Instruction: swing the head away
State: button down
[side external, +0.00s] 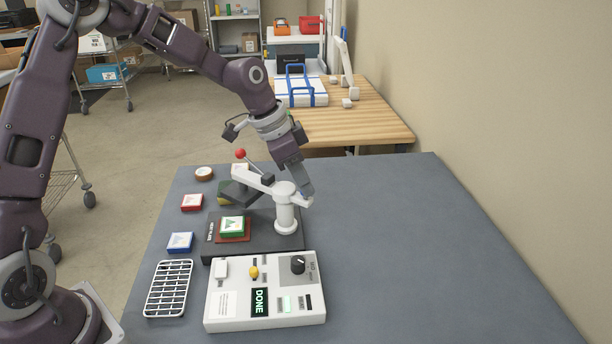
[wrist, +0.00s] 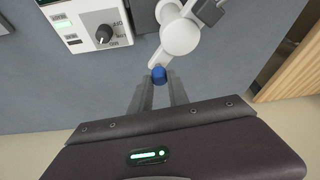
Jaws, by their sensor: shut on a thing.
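The press head is a white arm (side external: 262,182) on a white post (side external: 286,217), with a red-ball lever (side external: 240,154) and a dark plate (side external: 238,196) at its far end. It points to the back left, and the plate is behind the green-topped piece (side external: 232,224), not over it. That piece lies on a reddish-brown square on the black base (side external: 262,239). My gripper (side external: 305,192) is at the head's short rear end, right of the post. In the wrist view its fingers are shut on a blue knob (wrist: 159,74) there. The white post top (wrist: 180,35) shows just beyond.
A white control box (side external: 265,292) reading DONE stands at the front, with a wire rack (side external: 168,288) to its left. Red (side external: 192,202), blue (side external: 180,242) and round brown (side external: 204,173) pieces lie along the left. The grey table (side external: 420,255) is clear on the right, up to the wall.

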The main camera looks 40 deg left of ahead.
jog(key=shift+s+a+m+g+h, duration=0.2)
jog(key=shift+s+m+g, duration=0.25)
jog(key=shift+m, duration=0.75)
jog(key=shift+s+a+m+g+h, duration=0.25)
jog(key=shift+s+m, duration=0.35)
jog(key=shift+m, duration=0.6)
jog(key=shift+s+a+m+g+h, duration=0.1)
jog(key=shift+s+m+g+h, duration=0.3)
jog(key=shift+m, duration=0.8)
jog(key=shift+s, duration=0.15)
jog(key=c, duration=1.3)
grip_release()
